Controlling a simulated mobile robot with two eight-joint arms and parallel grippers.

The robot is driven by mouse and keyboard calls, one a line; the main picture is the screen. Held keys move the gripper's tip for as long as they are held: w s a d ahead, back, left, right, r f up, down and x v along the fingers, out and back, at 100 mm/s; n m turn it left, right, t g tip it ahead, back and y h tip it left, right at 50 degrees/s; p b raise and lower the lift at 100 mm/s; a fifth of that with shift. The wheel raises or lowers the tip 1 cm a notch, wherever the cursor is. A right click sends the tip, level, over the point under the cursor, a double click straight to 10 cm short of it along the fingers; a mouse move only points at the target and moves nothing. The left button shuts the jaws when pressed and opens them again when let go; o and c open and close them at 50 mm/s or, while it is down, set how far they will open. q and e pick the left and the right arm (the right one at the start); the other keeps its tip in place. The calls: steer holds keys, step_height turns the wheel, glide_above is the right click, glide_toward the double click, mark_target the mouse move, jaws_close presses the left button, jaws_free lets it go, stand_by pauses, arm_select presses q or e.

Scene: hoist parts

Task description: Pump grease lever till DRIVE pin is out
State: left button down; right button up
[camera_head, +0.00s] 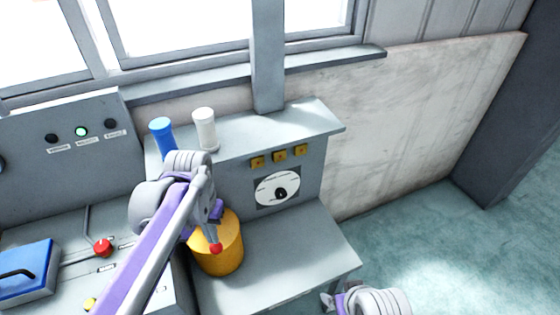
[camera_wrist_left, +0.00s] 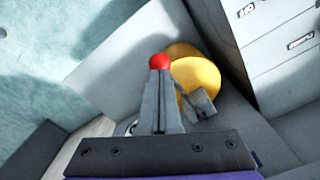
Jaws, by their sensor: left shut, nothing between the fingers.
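The yellow grease cylinder (camera_head: 228,254) stands on the grey ledge, and its yellow top shows in the left wrist view (camera_wrist_left: 196,76). A red lever knob (camera_head: 215,248) shows against its front, and also in the left wrist view (camera_wrist_left: 159,62). My left gripper (camera_head: 214,228) points down beside the cylinder, shut and empty. In the left wrist view its fingertips (camera_wrist_left: 159,76) are right at the red knob; I cannot tell whether they touch. Three yellow blocks (camera_head: 279,156) sit in a row on the panel; which one is DRIVE cannot be read. My right gripper (camera_head: 328,302) is partly visible at the bottom edge.
A round white dial (camera_head: 277,189) is below the yellow blocks. A blue cylinder (camera_head: 161,136) and a white cylinder (camera_head: 205,129) stand on the upper shelf (camera_head: 290,123). A console at left carries a blue box (camera_head: 27,269) and another red knob (camera_head: 102,248). Floor at right is clear.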

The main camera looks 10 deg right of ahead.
mark_target(216, 248)
arm_select(q)
steer(key=shift+w+a+f+b, duration=0.1)
steer(key=shift+w+f+b, duration=0.1)
steer(key=shift+f+b, duration=1.4)
steer(key=shift+w+f+b, duration=0.2)
steer(key=shift+f+b, duration=0.55)
steer(key=shift+f, duration=1.65)
steer(key=shift+r, duration=0.15)
steer(key=r+p, duration=0.4)
steer(key=r, duration=0.1)
steer(key=r+p, duration=0.2)
steer(key=r, duration=0.1)
steer(key=shift+s, duration=0.4)
steer(key=shift+f, duration=0.1)
